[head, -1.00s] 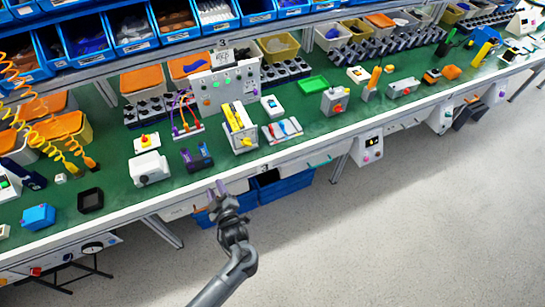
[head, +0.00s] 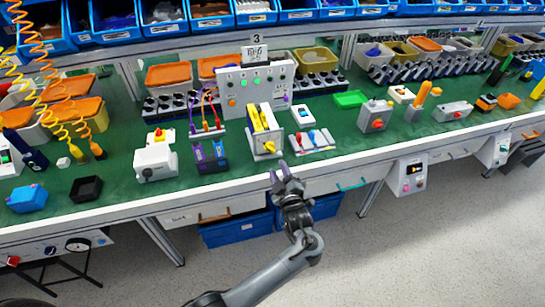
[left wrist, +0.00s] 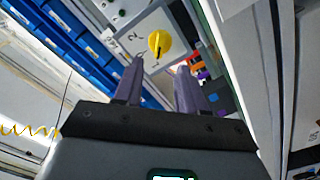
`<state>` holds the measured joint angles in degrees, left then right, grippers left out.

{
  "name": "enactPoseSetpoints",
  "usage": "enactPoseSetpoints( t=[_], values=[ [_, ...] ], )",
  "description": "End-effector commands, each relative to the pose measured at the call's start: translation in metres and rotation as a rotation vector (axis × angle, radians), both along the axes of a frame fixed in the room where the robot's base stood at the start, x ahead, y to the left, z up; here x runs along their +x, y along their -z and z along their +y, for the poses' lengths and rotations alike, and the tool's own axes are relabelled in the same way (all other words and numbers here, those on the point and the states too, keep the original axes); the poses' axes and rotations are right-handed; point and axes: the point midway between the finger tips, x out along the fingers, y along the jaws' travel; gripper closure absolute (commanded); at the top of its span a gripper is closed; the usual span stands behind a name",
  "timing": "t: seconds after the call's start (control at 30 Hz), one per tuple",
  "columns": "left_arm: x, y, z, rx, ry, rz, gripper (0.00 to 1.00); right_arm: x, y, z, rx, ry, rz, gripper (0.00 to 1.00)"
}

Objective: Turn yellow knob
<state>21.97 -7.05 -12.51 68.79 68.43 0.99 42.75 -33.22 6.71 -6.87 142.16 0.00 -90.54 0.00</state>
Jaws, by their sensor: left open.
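The yellow knob (left wrist: 159,42) sits on the pale front face of a box, with a digit 2 marked beside it, in the left wrist view. In the head view the knob (head: 269,146) is low on the front of a white box with yellow upper parts (head: 263,124), near the bench's front edge. My left gripper (head: 279,172) is open and empty, just in front of the box and apart from the knob. In the left wrist view its two fingers (left wrist: 160,64) point toward the knob, which shows just beyond the gap between their tips. My right gripper is not in view.
A purple and dark device (head: 210,155) stands left of the box, and a white panel with red and blue handles (head: 312,140) lies to its right. A white control panel (head: 255,87) stands behind. Blue bins (head: 237,230) are below the bench. Floor space in front is clear.

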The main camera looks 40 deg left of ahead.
Motion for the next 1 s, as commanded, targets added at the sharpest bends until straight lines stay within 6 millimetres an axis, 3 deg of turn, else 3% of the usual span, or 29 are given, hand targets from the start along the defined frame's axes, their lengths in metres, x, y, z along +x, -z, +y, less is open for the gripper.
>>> enactPoseSetpoints(
  t=[0.43, 0.97, 1.0],
  values=[
    [0.039, 0.001, 0.055, 0.001, -0.001, 0.0, 0.6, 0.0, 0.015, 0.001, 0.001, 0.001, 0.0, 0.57],
    [0.048, 0.0, 0.067, -0.001, -0.001, 0.0, 0.6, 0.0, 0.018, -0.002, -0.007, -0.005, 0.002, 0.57],
    [0.047, 0.0, 0.067, -0.001, -0.001, 0.0, 0.66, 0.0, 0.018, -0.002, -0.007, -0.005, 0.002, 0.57]
  ],
)
